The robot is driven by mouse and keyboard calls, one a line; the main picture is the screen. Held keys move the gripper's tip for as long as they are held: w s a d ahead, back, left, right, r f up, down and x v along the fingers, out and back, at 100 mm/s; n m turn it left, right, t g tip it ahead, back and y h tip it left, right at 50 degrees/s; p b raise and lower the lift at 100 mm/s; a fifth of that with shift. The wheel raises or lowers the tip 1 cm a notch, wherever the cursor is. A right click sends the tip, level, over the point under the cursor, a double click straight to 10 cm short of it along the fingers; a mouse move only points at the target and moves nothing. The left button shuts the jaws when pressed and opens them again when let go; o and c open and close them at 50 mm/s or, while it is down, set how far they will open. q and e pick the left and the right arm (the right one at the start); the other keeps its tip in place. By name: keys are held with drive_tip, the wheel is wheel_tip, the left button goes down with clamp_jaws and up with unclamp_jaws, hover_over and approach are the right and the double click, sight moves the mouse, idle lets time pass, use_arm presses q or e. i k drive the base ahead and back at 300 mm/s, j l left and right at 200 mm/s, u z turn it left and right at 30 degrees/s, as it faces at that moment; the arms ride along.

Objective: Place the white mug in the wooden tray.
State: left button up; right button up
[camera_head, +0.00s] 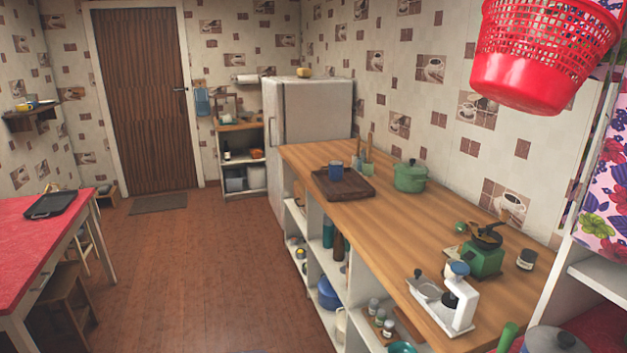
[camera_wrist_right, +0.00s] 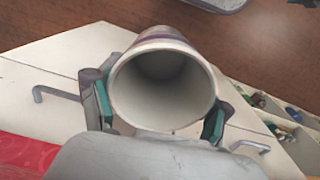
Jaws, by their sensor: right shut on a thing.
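The wooden tray (camera_head: 347,190) is dark brown and lies on the wooden counter in the head view. A blue mug (camera_head: 336,171) stands in it toward the back. A white mug (camera_wrist_right: 163,88) fills the middle of the right wrist view, its open mouth facing the camera. It looks empty, and a purple band shows near its far end. My right gripper (camera_wrist_right: 160,118) is shut on it, with a finger on each side. The right gripper and this mug are not visible in the head view. My left gripper is in neither view.
A green pot (camera_head: 410,178) stands right of the tray. A green grinder (camera_head: 484,258) and a white appliance (camera_head: 455,305) stand at the counter's near end. The counter between them and the tray is mostly clear. A red basket (camera_head: 540,55) hangs at upper right.

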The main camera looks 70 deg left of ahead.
sight(343, 189)
drive_tip(key=j+u, duration=0.35)
drive_tip(key=i+j+u, duration=0.1)
drive_tip(key=j+u, duration=0.25)
drive_tip(key=i+j+u, duration=0.15)
drive_tip(key=j+u, duration=0.2)
drive_tip(key=i+j+u, duration=0.15)
drive_tip(key=i+j, duration=0.25)
drive_tip(key=j, duration=0.3)
drive_tip(key=i+j+u, duration=0.15)
drive_tip(key=i+j, duration=0.25)
drive_tip(key=j, duration=0.25)
drive_tip(key=i+j+u, duration=0.15)
drive_tip(key=i+j, duration=0.35)
drive_tip(key=j, duration=0.1)
